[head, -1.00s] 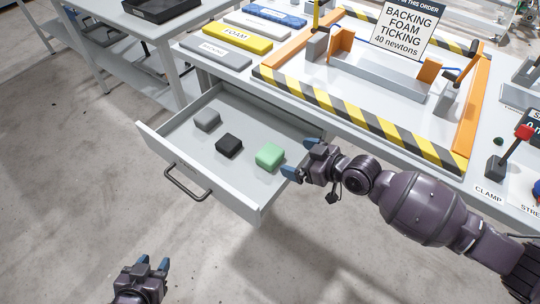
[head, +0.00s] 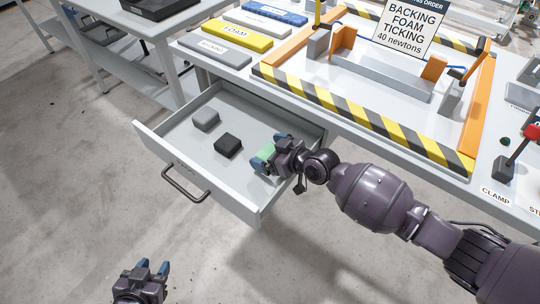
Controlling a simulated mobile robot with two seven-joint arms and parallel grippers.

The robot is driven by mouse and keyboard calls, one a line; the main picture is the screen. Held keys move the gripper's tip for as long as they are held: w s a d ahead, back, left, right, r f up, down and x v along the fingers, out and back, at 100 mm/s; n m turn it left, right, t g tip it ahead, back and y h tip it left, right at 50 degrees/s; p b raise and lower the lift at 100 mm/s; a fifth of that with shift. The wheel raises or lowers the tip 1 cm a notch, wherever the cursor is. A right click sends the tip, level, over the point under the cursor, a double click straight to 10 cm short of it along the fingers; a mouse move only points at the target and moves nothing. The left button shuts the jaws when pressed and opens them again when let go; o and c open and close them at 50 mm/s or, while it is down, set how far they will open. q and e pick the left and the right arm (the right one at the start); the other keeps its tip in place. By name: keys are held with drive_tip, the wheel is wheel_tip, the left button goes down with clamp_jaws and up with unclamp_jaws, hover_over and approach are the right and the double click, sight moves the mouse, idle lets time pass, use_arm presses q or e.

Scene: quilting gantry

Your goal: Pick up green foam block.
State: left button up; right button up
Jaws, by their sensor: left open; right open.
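The green foam block (head: 266,150) lies in the open drawer (head: 188,176), toward its right end. It is partly hidden by my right gripper (head: 269,152). The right gripper is open, with its blue-tipped fingers at the block, one on the far side and one on the near side. I cannot tell whether the fingers touch it. My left gripper (head: 153,267) is open and empty, low over the floor at the bottom left.
A grey block (head: 206,119) and a black block (head: 228,145) lie in the drawer left of the green one. The drawer's front wall and handle (head: 184,184) stick out. The worktable above carries a striped frame (head: 365,118), a sign (head: 409,27) and a yellow foam bar (head: 235,34).

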sight(268, 151)
drive_tip(key=shift+w+a, duration=0.1)
drive_tip(key=shift+a, duration=0.05)
drive_tip(key=shift+c, duration=0.5)
drive_tip(key=c, duration=0.7)
drive_tip(key=shift+c, duration=0.5)
wheel_tip(268, 151, up, 6)
drive_tip(key=shift+r+p, duration=0.25)
drive_tip(key=shift+p, duration=0.75)
wheel_tip(268, 151, up, 13)
drive_tip(key=p, duration=0.2)
drive_tip(key=shift+r+p, duration=0.2)
drive_tip(key=shift+p, duration=0.2)
